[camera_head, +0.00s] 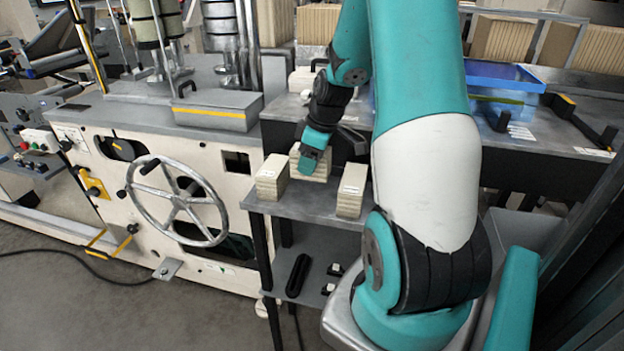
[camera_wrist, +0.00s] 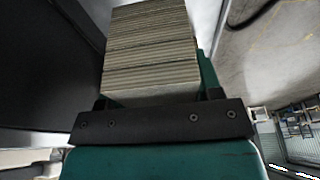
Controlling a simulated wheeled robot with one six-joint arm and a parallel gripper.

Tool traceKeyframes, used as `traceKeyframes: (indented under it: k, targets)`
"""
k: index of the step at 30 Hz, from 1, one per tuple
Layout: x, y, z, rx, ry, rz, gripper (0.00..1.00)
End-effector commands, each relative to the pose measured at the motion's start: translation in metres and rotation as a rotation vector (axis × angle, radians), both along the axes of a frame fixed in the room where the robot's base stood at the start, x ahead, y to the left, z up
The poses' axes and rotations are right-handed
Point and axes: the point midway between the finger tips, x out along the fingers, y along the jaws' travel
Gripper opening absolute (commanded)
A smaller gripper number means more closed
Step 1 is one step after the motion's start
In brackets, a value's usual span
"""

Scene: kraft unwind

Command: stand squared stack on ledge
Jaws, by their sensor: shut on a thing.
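My gripper (camera_head: 312,152) is over the grey ledge (camera_head: 300,208) in the head view, shut on a pale squared stack (camera_head: 321,168). In the wrist view this stack (camera_wrist: 150,50) shows as many thin layers, held against the dark jaw bar. Two similar stacks stand on the ledge, one at the left (camera_head: 271,177) and one at the right (camera_head: 352,189). The held stack is between and slightly behind them. My fingers hide part of it, and I cannot tell whether its bottom touches the ledge.
A large handwheel machine (camera_head: 176,200) stands left of the ledge. A grey box (camera_head: 217,110) sits on the machine. A blue tray (camera_head: 503,85) is on the bench behind, at right. A black slotted piece (camera_head: 298,275) lies on the lower shelf. The ledge's front strip is clear between the outer stacks.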

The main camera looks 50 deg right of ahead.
Motion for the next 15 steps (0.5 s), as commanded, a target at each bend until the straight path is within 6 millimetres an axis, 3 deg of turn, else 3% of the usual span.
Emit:
traceKeyframes:
  k: [15]
  targets:
    - [0.000, 0.000, -0.058, 0.001, -0.001, -0.001, 0.29]
